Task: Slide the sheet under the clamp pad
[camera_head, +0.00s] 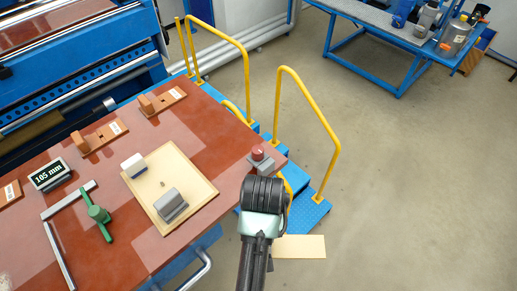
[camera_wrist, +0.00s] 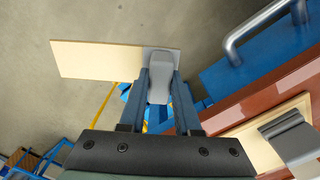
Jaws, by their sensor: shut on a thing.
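A thin pale cream sheet (camera_wrist: 95,60) has a grey grip piece (camera_wrist: 159,80) at one end. My gripper (camera_wrist: 160,92) is shut on this grey piece, and the sheet sticks out to the left in the wrist view. In the head view the sheet (camera_head: 303,246) shows beyond the table's edge, over the floor and beside the blue steps. My arm hides its held end and my fingers there. A green clamp-like piece (camera_head: 99,213) stands on the red-brown table by a grey angled rail. I cannot tell its pad or the gap under it.
A cream board (camera_head: 205,186) on the table bears a grey block (camera_head: 171,205) and a white block (camera_head: 134,165). A red button (camera_head: 257,153) stands at the table corner near my arm. Yellow handrails (camera_head: 331,143) rise beside the steps. A display (camera_head: 49,175) reads 105 mm.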

